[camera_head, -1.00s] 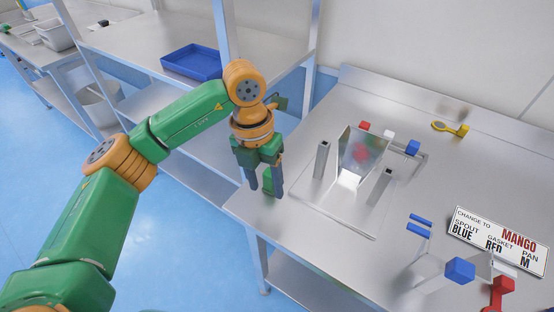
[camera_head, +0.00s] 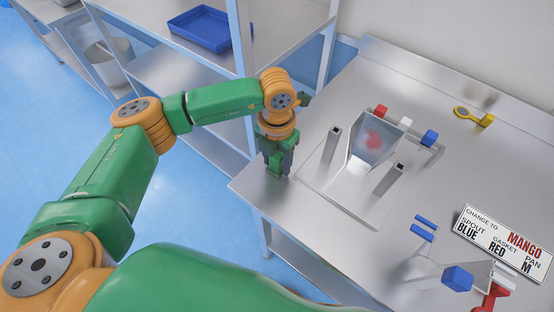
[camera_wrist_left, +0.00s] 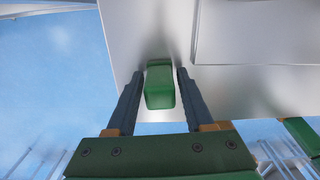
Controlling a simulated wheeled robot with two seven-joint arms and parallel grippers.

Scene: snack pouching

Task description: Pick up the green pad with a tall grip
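The green pad (camera_wrist_left: 160,85) is a small upright block near the left front edge of the steel table. My left gripper (camera_wrist_left: 160,78) is open, with one dark finger on each side of the pad. Narrow gaps show between the fingers and the pad in the left wrist view. In the head view, the left gripper (camera_head: 278,165) points down at the table's left corner, and its fingers mostly hide the pad. My right gripper is not in view.
A metal fixture with a clear chute (camera_head: 372,143) and two posts stands right of the gripper. Beyond are red, white and blue blocks (camera_head: 429,137) and a yellow-handled tool (camera_head: 474,116). A sign (camera_head: 505,243) lies at the right. A blue tray (camera_head: 211,29) sits on the shelf.

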